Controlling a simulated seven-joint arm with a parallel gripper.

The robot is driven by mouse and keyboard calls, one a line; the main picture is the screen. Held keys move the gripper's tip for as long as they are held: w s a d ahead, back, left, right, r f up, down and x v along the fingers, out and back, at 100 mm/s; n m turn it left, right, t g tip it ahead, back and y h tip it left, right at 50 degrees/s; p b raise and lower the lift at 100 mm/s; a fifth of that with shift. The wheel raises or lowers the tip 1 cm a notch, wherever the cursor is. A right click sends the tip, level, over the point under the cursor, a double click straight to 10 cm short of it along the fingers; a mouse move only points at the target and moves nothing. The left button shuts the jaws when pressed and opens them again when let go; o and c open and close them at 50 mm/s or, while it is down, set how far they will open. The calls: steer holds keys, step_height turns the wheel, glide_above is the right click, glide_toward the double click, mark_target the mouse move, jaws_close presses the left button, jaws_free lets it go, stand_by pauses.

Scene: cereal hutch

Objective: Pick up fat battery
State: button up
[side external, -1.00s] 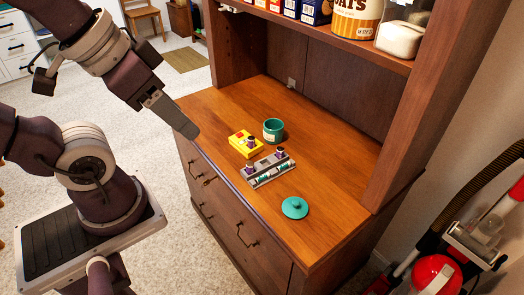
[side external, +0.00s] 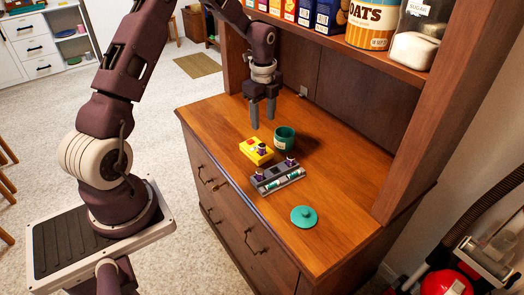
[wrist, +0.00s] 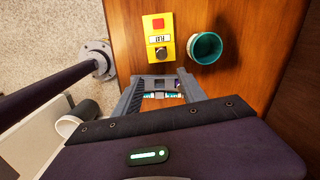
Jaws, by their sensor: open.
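My gripper (side external: 262,122) points down, open and empty, above the counter behind the yellow box in the side view. A short, dark purple-and-white cylinder (side external: 261,149), perhaps a fat battery, stands on the yellow box (side external: 250,153). Its dark round top (wrist: 161,54) shows in the wrist view. A grey tray (side external: 259,190) holds teal-and-white cylinders (side external: 294,175) lying down and a similar dark cylinder (side external: 290,162) upright. In the wrist view the tray (wrist: 158,83) lies between my spread fingers, partly hidden by them. I cannot tell which cylinder is the fat battery.
A green cup (side external: 284,138) stands beside the yellow box. A teal lid (side external: 303,217) lies near the right end of the counter (side external: 345,215). The hutch shelf (side external: 375,53) with boxes and an oats tin (side external: 370,24) overhangs the back. The counter's left end is clear.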

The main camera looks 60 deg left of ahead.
steer(key=m, duration=0.1)
glide_above(262, 145)
steer(key=f, duration=0.5)
steer(key=shift+s, duration=0.2)
steer(key=f, duration=0.6)
steer(key=shift+w+a+f, duration=0.1)
steer(key=shift+w+f, duration=0.15)
steer(key=shift+f, duration=0.15)
jaws_close()
